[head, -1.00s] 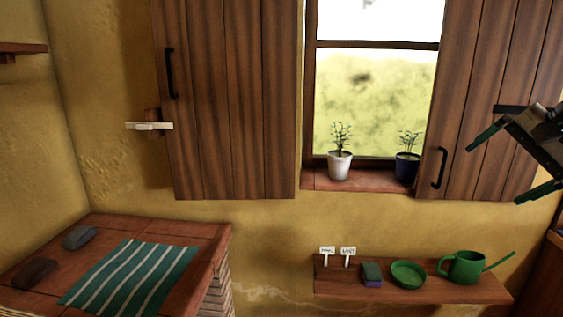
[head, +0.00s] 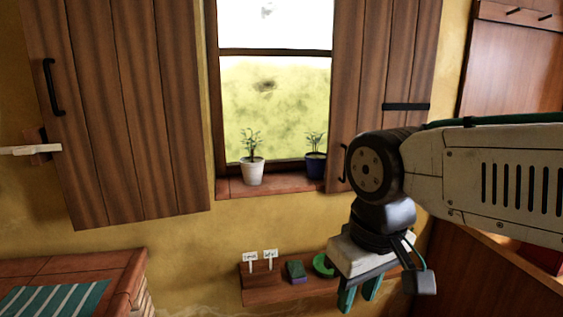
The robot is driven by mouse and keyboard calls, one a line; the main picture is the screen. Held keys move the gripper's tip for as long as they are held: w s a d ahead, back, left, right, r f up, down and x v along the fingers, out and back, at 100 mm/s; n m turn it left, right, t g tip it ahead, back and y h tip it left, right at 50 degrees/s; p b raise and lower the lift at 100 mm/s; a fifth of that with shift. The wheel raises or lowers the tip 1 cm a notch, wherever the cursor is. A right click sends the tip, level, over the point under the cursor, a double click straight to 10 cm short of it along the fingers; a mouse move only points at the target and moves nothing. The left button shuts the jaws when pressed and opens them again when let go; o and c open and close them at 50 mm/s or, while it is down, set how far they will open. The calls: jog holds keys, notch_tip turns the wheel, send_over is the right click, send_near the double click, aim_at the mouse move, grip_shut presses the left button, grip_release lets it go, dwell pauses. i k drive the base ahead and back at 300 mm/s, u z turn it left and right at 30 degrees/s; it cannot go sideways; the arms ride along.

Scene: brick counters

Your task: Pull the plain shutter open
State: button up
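The left wooden shutter (head: 125,110) has bare vertical planks and a black upright handle (head: 53,87) near its left edge. The right shutter (head: 372,60) has a dark horizontal strap (head: 405,106) and a black handle (head: 342,168), partly hidden by my arm. My gripper (head: 359,293) points down at lower right, in front of the low shelf. Its teal fingers are apart and empty, away from both shutters.
The low shelf (head: 262,296) bears labels, a sponge and a green dish (head: 324,264). A pale bracket (head: 30,150) sits by the left shutter. A brick counter (head: 70,267) is at lower left.

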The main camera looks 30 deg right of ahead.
aim_at(385, 52)
jog(key=z, duration=0.55)
jog(key=k, duration=0.6)
jog(key=z, duration=0.65)
jog(key=i, duration=1.25)
jog(key=u, duration=0.75)
